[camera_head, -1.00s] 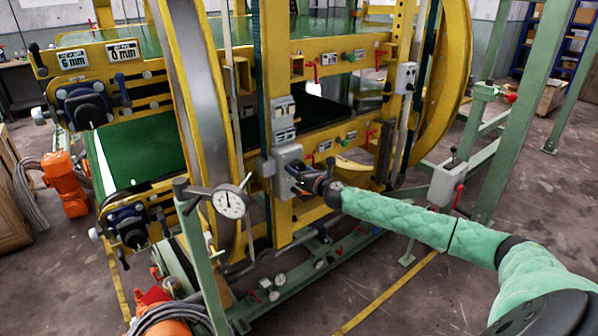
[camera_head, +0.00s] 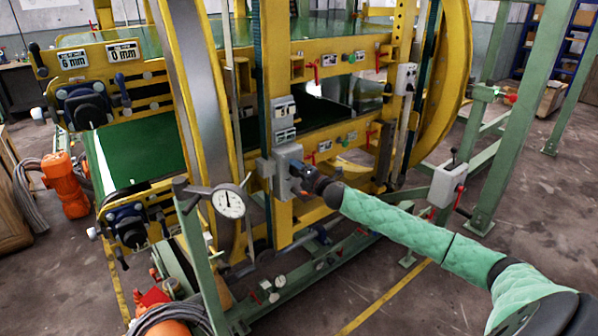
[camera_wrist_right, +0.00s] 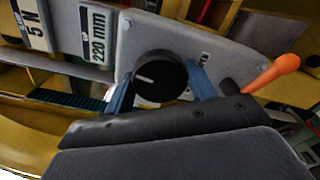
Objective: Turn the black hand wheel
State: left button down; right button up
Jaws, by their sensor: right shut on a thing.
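The black hand wheel (camera_wrist_right: 158,76) is a round knob with a white line on its face, mounted on a grey panel. In the right wrist view it sits between the two blue fingers of my right gripper (camera_wrist_right: 161,88), which is shut on it. In the head view my right gripper (camera_head: 299,181) is at the grey control box (camera_head: 288,158) on the yellow upright, and it hides the wheel there. My left gripper is not in view.
An orange lever (camera_wrist_right: 272,72) stands close to the right finger. A plate reading 220 mm (camera_wrist_right: 95,33) is left of the wheel. A dial gauge (camera_head: 229,202) on a green post is left of my gripper. A green frame post (camera_head: 512,125) rises at the right.

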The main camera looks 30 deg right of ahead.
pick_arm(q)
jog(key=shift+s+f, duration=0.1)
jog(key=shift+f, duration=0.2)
pick_arm(e)
jog(key=shift+m, duration=0.5)
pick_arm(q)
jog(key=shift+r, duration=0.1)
pick_arm(e)
jog(key=o, duration=1)
jog(key=shift+d, duration=0.1)
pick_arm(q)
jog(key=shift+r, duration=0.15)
pick_arm(e)
jog(key=shift+s, duration=0.15)
pick_arm(q)
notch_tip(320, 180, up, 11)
jog(key=b, duration=0.2)
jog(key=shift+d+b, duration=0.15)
jog(key=shift+b, duration=0.15)
pick_arm(e)
jog(key=s, duration=0.7)
jog(key=shift+s+d, duration=0.3)
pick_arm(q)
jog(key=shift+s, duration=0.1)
